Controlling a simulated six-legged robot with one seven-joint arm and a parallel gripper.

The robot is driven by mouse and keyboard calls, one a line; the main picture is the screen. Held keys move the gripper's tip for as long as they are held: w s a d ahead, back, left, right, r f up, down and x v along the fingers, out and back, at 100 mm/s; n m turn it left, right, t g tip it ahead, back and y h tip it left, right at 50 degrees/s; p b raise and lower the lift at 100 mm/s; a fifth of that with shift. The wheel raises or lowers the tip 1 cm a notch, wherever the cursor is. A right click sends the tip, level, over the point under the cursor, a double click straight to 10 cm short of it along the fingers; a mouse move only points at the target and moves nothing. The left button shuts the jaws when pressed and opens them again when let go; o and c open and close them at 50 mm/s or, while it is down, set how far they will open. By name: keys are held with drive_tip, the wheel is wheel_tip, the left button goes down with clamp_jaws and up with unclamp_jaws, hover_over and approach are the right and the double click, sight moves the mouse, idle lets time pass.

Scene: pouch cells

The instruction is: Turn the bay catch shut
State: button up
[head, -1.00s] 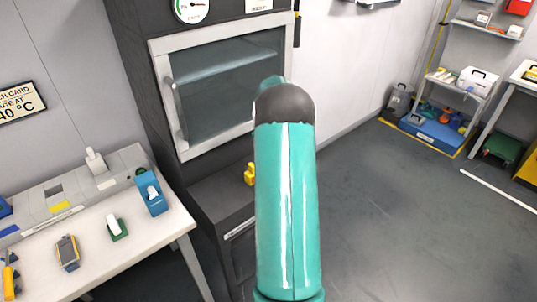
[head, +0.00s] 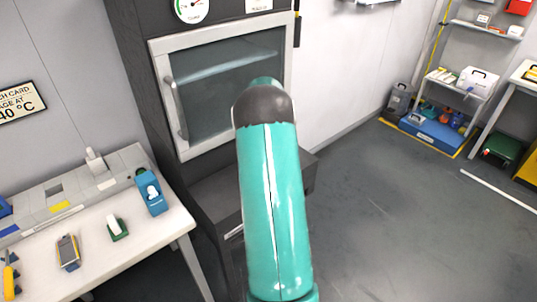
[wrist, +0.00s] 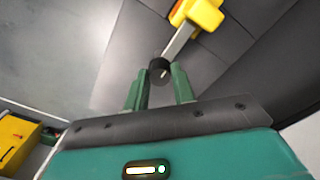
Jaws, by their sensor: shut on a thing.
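The bay catch shows in the wrist view as a yellow block (wrist: 201,14) with a flat pale metal lever (wrist: 178,42) on a dark grey panel. The lever slants down and left from the block to a black knob (wrist: 158,66). My gripper (wrist: 160,80) has its two green fingers on either side of this knob and is shut on it. In the head view my teal arm covers the catch and my gripper.
A dark cabinet with a glass-fronted door (head: 222,85) stands behind my arm. A white bench (head: 145,233) with a blue holder (head: 150,190) and small devices is at the left. Shelves (head: 462,85) stand at the far right. The floor (head: 400,220) at right is clear.

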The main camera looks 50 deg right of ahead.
idle(0.4)
drive_tip(key=o, duration=1)
drive_tip(key=shift+w, duration=0.1)
wheel_tip(320, 180, up, 14)
drive_tip(key=shift+f, duration=0.1)
